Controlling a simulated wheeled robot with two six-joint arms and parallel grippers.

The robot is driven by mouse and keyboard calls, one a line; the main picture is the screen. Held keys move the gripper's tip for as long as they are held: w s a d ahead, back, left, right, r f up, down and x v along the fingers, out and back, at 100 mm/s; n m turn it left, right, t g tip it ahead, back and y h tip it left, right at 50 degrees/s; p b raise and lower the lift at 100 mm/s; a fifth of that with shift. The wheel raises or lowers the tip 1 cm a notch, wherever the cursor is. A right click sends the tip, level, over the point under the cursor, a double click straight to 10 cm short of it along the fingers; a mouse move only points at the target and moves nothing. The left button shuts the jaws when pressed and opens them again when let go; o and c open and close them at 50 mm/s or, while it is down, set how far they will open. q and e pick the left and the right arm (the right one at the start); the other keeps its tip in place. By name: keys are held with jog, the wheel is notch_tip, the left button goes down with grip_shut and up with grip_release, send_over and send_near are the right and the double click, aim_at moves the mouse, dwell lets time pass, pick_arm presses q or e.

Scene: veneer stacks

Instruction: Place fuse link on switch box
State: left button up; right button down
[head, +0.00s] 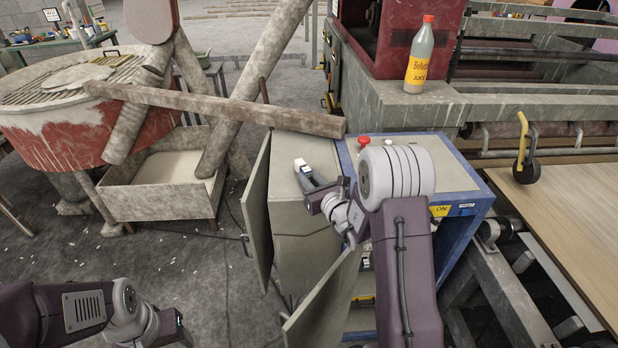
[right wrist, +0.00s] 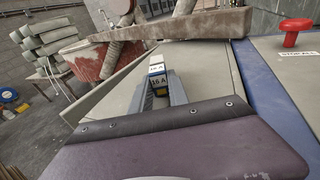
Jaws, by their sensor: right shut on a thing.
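The fuse link (head: 301,163) is a small white block at the tip of my right gripper (head: 308,172). Whether the link touches the top cannot be told. My left gripper (head: 178,330) is at the lower left, its fingers not clearly visible.
A wooden beam (head: 220,107) ends just behind the box top. A juice bottle (head: 419,58) stands on a ledge. Open doors (head: 257,205) stick out from the box.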

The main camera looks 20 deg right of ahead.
jog(key=shift+f+b, duration=0.2)
jog(key=shift+b, duration=0.1)
jog(key=c, duration=1.3)
grip_release()
jog(key=shift+o, duration=0.2)
